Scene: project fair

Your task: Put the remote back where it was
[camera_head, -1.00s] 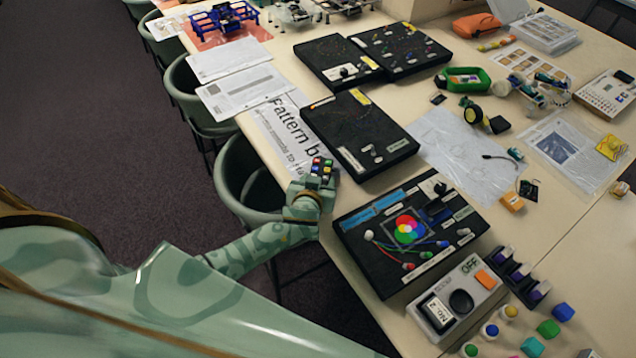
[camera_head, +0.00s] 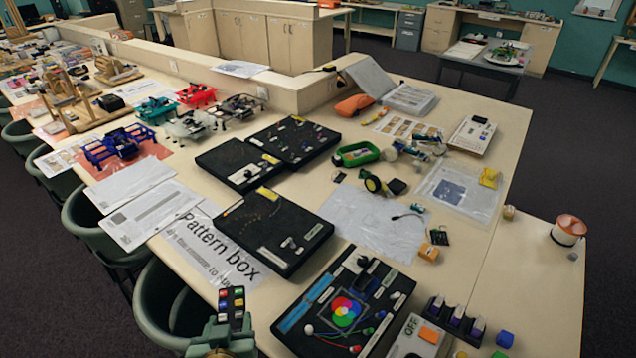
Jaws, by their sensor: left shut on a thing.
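The remote (camera_head: 232,304) is a small dark block with rows of coloured buttons, at the bottom of the head view. My left gripper (camera_head: 228,328) is shut on the remote's lower end and holds it near the table's front edge, beside the "Pattern box" sheet (camera_head: 207,262). The fingertips are partly hidden by the remote and the frame edge. I cannot tell how high the remote is above the table. My right gripper is not in view.
A black board with a colour wheel (camera_head: 302,318) lies right of the remote. A black pattern box (camera_head: 262,228) lies behind it. White papers (camera_head: 155,212) lie to the left. A green chair (camera_head: 158,300) stands at the edge.

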